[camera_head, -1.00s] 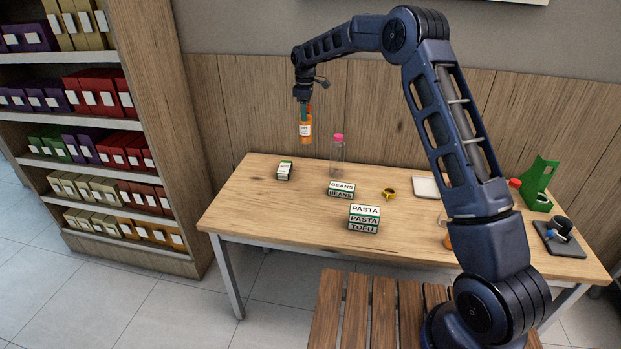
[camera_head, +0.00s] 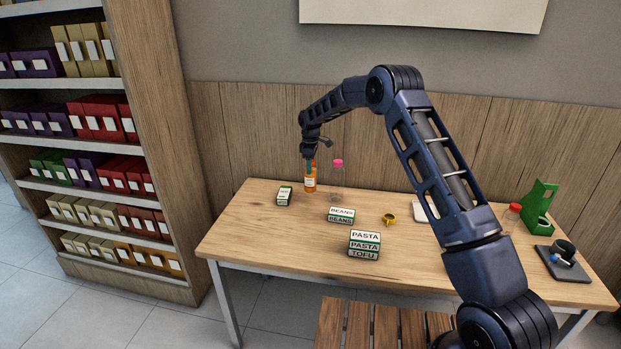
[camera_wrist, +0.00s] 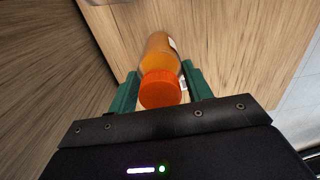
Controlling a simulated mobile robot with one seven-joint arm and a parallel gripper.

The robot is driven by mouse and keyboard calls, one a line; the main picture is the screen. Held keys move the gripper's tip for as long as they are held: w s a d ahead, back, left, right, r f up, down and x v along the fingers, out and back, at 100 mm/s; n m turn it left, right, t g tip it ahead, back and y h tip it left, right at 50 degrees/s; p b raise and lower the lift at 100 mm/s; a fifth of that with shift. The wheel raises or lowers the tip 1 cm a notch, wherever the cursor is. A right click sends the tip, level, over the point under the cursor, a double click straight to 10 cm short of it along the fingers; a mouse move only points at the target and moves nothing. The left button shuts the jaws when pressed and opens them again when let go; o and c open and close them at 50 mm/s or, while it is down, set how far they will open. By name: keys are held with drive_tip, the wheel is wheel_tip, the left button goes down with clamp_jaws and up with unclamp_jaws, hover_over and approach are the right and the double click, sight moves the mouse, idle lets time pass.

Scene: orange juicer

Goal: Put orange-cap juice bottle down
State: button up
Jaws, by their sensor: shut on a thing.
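The orange-cap juice bottle (camera_head: 310,182) is upright at the back left of the wooden table (camera_head: 262,238). Its base looks at or very near the tabletop; I cannot tell whether it touches. My gripper (camera_head: 311,165) is shut on it from above, around its upper part. In the wrist view, the orange cap (camera_wrist: 160,89) and the orange body below it show between the two green fingers of my gripper (camera_wrist: 158,88).
A clear bottle with a pink cap (camera_head: 338,180) stands just right of the held bottle. A small box (camera_head: 284,196) is to its left. Stacked BEANS boxes (camera_head: 341,215), PASTA and TOFU boxes (camera_head: 364,244) and a yellow cup (camera_head: 389,219) are nearer. The table's left front is clear.

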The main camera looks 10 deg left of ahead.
sight(310, 177)
drive_tip(key=shift+f, duration=2.85)
drive_tip(key=o, duration=1.5)
drive_tip(key=shift+f, duration=0.15)
